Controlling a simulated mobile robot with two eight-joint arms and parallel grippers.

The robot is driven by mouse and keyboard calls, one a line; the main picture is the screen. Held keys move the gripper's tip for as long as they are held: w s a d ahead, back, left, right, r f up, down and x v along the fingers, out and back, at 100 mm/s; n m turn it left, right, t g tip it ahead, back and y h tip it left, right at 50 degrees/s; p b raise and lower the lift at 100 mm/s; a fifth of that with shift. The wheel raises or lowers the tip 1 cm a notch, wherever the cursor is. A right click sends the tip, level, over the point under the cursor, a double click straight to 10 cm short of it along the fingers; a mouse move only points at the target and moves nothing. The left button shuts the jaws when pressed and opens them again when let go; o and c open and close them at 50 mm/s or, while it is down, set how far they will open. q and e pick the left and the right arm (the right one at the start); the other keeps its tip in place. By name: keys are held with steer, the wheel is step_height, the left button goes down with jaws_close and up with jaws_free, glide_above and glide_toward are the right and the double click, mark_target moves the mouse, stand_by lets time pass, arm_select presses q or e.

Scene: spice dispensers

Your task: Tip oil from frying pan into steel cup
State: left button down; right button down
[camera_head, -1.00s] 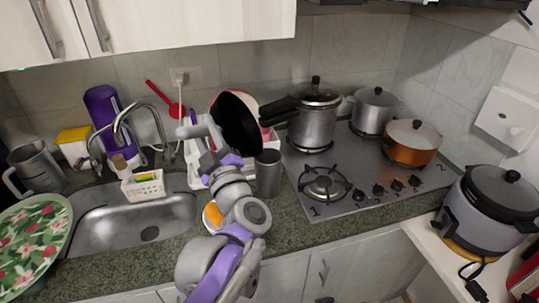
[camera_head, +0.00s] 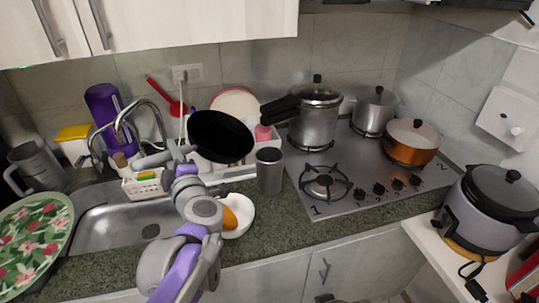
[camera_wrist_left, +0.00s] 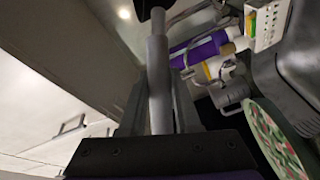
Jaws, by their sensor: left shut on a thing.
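The black frying pan (camera_head: 221,136) is in the air over the dish rack, tilted, with its dark inside facing the head camera. I cannot make out oil in it. My left gripper (camera_head: 179,156) is shut on the pan's grey handle, which also shows between the fingers in the left wrist view (camera_wrist_left: 159,82). The steel cup (camera_head: 269,174) stands upright on the counter, below and to the right of the pan, apart from it. My right gripper is not in view.
A white bowl (camera_head: 243,225) with an orange item sits in front of the cup, partly behind my arm. The dish rack (camera_head: 238,171) is behind the cup. The stove (camera_head: 352,188) with several pots is at right; the sink (camera_head: 105,218) and tap are at left.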

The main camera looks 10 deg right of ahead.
arm_select(q)
steer(key=w+a+f+n+g+h+b, duration=0.2)
steer(key=a+f+n, duration=0.2)
steer(key=a+f, duration=0.2)
step_height(320, 180, up, 5)
steer(key=p, duration=0.3)
steer(key=shift+r, duration=0.2)
steer(key=shift+s, duration=0.1)
